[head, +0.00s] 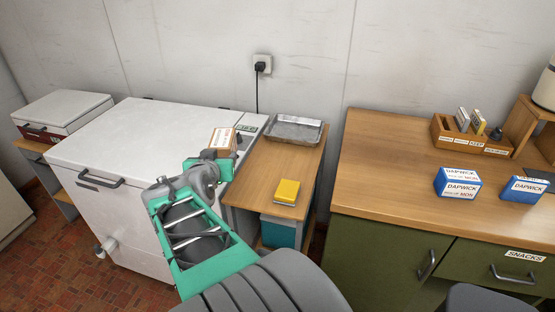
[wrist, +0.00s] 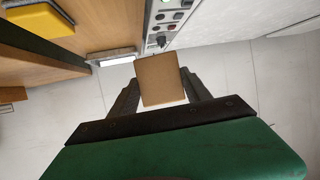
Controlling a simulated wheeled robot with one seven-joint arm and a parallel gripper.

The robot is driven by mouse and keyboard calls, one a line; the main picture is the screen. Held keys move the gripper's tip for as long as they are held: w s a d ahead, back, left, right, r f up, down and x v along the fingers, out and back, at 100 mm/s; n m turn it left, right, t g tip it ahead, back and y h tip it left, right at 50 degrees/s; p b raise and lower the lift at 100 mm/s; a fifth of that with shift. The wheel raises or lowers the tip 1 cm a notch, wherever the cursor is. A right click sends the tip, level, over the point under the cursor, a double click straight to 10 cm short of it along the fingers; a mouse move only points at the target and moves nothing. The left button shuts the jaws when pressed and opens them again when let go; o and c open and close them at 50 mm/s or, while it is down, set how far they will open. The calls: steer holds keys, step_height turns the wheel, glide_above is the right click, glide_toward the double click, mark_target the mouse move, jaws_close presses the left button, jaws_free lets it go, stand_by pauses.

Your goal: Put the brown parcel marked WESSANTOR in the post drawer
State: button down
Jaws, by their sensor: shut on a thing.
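A brown parcel (head: 222,140) with a white label shows at the end of my arm in the head view; the label is too small to read. It also shows in the wrist view (wrist: 160,80) as a plain brown face between the two dark fingers. My gripper (head: 214,156) is shut on it and holds it over the right part of the white chest-shaped appliance, near its control panel. No drawer marked for post is readable. A drawer (head: 497,265) marked SNACKS is shut in the green cabinet at the right.
A low wooden table (head: 255,175) bears a metal tray (head: 295,130) and a yellow box (head: 288,191). The wooden counter (head: 385,160) bears blue-and-white DAPWICK boxes (head: 457,182) and a wooden organiser (head: 465,140). Its left part is clear. The white appliance (head: 130,140) has a bare lid.

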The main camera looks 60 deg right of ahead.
steer(key=s+d+m+g+h, duration=0.1)
steer(key=s+d+m+g, duration=0.25)
steer(key=s+d, duration=0.4)
steer(key=p, duration=0.1)
glide_above(270, 169)
step_height(270, 169, down, 9)
steer(key=shift+s+f, duration=0.1)
step_height(270, 169, down, 3)
steer(key=shift+d+f+p, duration=0.1)
steer(key=shift+p, duration=0.35)
steer(key=shift+f, duration=0.1)
steer(key=shift+f+b, duration=0.15)
steer(key=shift+b, duration=0.2)
steer(key=shift+c, duration=2.4)
jaws_free()
